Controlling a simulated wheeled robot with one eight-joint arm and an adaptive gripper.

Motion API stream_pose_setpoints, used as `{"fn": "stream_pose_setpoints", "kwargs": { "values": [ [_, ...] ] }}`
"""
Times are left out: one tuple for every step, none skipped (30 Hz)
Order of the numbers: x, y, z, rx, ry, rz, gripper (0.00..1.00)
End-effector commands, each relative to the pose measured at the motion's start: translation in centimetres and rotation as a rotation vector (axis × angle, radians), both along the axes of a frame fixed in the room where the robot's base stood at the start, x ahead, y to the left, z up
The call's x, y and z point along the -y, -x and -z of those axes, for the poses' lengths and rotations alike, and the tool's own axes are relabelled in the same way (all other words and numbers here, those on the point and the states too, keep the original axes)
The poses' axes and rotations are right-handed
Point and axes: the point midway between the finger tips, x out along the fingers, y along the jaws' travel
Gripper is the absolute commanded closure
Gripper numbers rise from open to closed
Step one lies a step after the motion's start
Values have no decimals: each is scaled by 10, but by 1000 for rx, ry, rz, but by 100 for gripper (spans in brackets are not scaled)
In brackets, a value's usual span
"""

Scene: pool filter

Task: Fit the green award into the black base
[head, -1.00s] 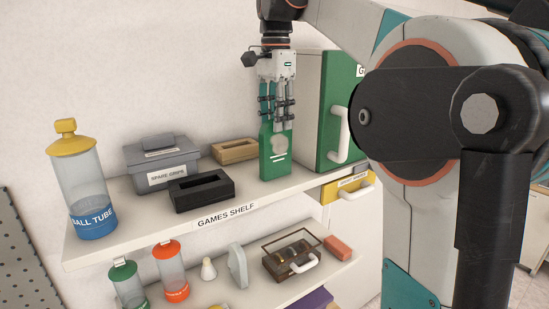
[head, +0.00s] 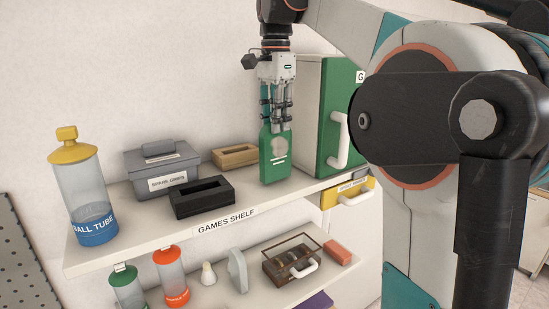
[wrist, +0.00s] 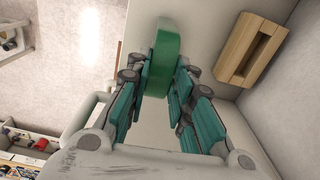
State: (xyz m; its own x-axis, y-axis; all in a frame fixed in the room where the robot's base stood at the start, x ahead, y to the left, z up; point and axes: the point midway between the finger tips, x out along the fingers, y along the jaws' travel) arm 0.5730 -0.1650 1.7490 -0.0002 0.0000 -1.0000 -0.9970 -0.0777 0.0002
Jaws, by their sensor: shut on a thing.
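The green award (head: 275,157) stands upright on the shelf's right part, with a pale round emblem on its face. My gripper (head: 276,118) comes down from above and is shut on the award's upper part. In the wrist view, the award (wrist: 164,55) sits between the two fingers of my gripper (wrist: 160,85). I cannot tell whether its lower end touches the shelf. The black base (head: 202,197), a low block with a rectangular slot on top, lies to the left near the shelf's front edge. Its slot is empty.
A wooden slotted block (head: 234,156) stands behind, between base and award; the wrist view shows it too (wrist: 252,50). A grey lidded box (head: 162,169) and the ball tube (head: 82,190) stand left. A green cabinet (head: 342,115) is close on the right.

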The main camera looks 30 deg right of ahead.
Motion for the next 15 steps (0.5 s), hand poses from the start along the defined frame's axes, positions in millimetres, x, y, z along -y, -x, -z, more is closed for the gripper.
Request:
{"fn": "stream_pose_setpoints", "kwargs": {
  "values": [
    [0,0,-4,0,0,0,100],
    [0,0,-5,0,0,0,100],
    [0,0,-6,0,0,0,100],
    [0,0,-7,0,0,0,100],
    [0,0,-8,0,0,0,100],
    [0,0,-10,0,0,0,100],
    [0,0,-10,0,0,0,100],
    [0,0,-11,0,0,0,100],
    [0,0,-12,0,0,0,100],
    [0,0,-12,0,0,0,100],
    [0,0,-12,0,0,0,100],
    [0,0,-13,0,0,0,100],
    [0,0,-14,0,0,0,100],
    [0,0,-15,0,0,0,100],
    [0,0,-18,0,0,0,100]
  ]
}}
